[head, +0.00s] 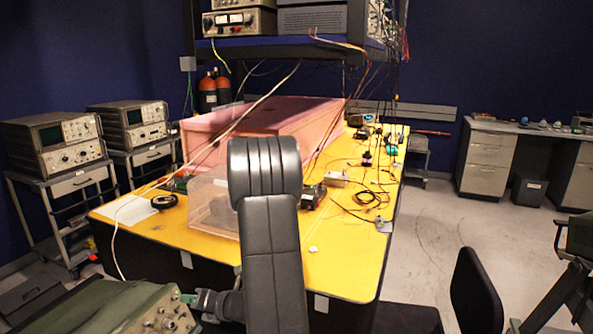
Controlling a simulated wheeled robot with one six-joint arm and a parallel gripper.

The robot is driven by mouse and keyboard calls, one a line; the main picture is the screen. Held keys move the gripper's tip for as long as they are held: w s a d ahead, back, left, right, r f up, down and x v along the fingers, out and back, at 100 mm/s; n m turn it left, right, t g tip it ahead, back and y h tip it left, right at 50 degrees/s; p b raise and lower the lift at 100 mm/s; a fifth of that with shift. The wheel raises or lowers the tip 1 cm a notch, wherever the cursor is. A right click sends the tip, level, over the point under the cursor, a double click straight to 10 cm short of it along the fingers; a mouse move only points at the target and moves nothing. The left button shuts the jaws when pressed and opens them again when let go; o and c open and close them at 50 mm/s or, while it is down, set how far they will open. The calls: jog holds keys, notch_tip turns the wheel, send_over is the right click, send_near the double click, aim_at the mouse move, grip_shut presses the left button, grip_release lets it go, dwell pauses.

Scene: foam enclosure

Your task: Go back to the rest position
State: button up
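My gripper does not show in the head view, so its state is hidden. A tall dark grey shape with a ribbed top rises in the middle of the view, and I cannot tell whether it is part of me. It hides part of the yellow table (345,262). The pink foam enclosure (230,122) stands on the far left part of the table. A clear plastic box (210,200) sits in front of it, partly hidden by the dark shape.
Cables and small devices lie along the table's right side. Instruments on carts (62,140) stand at the left. A black chair back (474,292) is at the lower right, and a green-grey instrument (140,308) is at the lower left. Floor (440,235) is open right of the table.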

aim_at(176, 298)
jog(key=x, duration=0.5)
jog(key=shift+a+f, duration=0.1)
jog(key=shift+f+n+b, duration=0.15)
jog(key=shift+n+b, duration=0.45)
jog(key=shift+d+n+b, duration=0.2)
jog(key=shift+n+b, duration=0.6)
jog(key=shift+n, duration=0.2)
jog(key=shift+n+b, duration=0.75)
jog(key=shift+n, duration=0.25)
jog(key=n+b, duration=0.3)
jog(key=n, duration=0.2)
jog(key=shift+y, duration=0.3)
jog(key=n+b, duration=0.2)
jog(key=n, duration=0.3)
jog(key=shift+r+n+b, duration=0.1)
jog(key=shift+n+b, duration=0.15)
jog(key=shift+n, duration=0.95)
jog(key=shift+r+n+b, duration=0.15)
jog(key=shift+n+b, duration=0.1)
jog(key=shift+n, duration=0.95)
